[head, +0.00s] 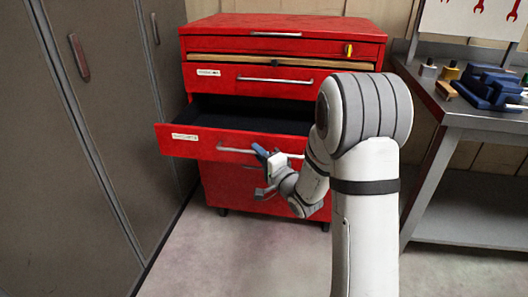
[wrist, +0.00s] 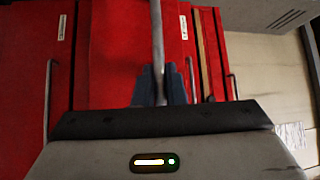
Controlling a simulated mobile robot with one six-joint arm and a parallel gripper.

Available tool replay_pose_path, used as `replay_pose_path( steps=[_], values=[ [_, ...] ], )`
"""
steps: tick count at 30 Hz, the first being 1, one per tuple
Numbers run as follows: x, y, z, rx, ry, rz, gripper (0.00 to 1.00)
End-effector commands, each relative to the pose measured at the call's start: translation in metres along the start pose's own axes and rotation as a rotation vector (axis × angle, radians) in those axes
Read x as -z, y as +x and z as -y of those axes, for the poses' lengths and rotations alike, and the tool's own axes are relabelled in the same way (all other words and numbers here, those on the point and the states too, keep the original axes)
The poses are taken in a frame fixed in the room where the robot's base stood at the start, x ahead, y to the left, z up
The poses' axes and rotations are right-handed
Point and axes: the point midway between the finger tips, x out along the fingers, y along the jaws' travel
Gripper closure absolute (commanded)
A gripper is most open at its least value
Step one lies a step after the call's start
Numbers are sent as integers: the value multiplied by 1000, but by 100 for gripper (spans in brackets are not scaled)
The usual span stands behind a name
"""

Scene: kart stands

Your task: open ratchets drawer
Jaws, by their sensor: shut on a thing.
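A red tool chest (head: 280,70) stands against the back wall. One of its drawers (head: 215,146), below the upper drawers, is pulled well out. The lettering on its white label (head: 185,137) is too small to read for sure. The visible inside is dark, with nothing seen in it. My gripper (head: 264,155) is at the front of this drawer, shut on its silver bar handle (head: 234,150). In the wrist view the blue fingers (wrist: 158,88) close on the handle bar (wrist: 157,40) from both sides. My arm hides the drawer's right part.
Grey lockers (head: 100,110) stand close on the left. A metal workbench (head: 465,115) with a blue vise (head: 490,85) is on the right. A closed drawer (head: 225,79) with a handle is above. The floor in front is clear.

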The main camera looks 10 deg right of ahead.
Motion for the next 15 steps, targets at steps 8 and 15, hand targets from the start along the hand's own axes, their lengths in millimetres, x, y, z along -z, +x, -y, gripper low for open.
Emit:
replay_pose_path(
  steps=[8,15],
  values=[
    [-6,-3,1,-2,0,-1,100],
    [-6,-3,1,-2,0,-2,100]
  ],
)
